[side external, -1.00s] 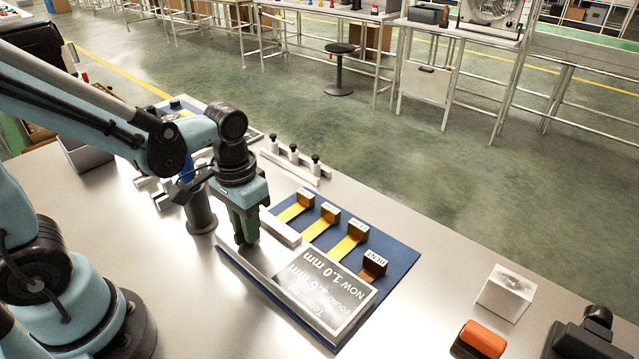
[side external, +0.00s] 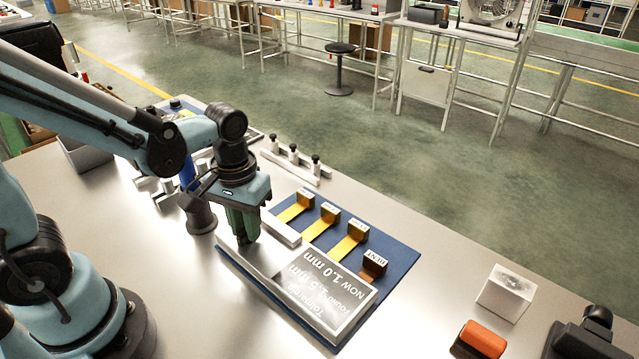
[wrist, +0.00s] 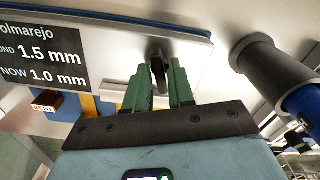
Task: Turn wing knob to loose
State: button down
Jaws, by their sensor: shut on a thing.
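The wing knob (wrist: 157,58) is dark and stands on a pale metal plate (wrist: 205,72). In the wrist view it shows between the two green fingers of my gripper (wrist: 161,72), which is shut on it. In the side view my gripper (side external: 243,236) points down at the plate's left end, and its fingers hide the knob there. How far the knob is turned cannot be told.
A blue board (side external: 400,250) carries yellow strips with small blocks and a black label (side external: 330,290). A dark grey post (side external: 200,215) stands close left of my gripper. A white block (side external: 506,292) and an orange-topped object (side external: 482,338) lie at right.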

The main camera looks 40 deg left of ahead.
jog(key=c, duration=1.2)
grip_release()
jog(key=shift+o, duration=0.2)
jog(key=shift+r, duration=0.1)
notch_tip(320, 180, up, 12)
jog(key=f+m+t, duration=0.1)
jog(key=t, duration=0.1)
jog(key=w+a+f+m+t, duration=0.1)
jog(key=t, duration=0.1)
jog(key=a+f+m+t, duration=0.1)
jog(key=m+t, duration=0.1)
jog(key=t, duration=0.1)
jog(key=shift+w+f, duration=0.15)
jog(key=shift+w, duration=0.15)
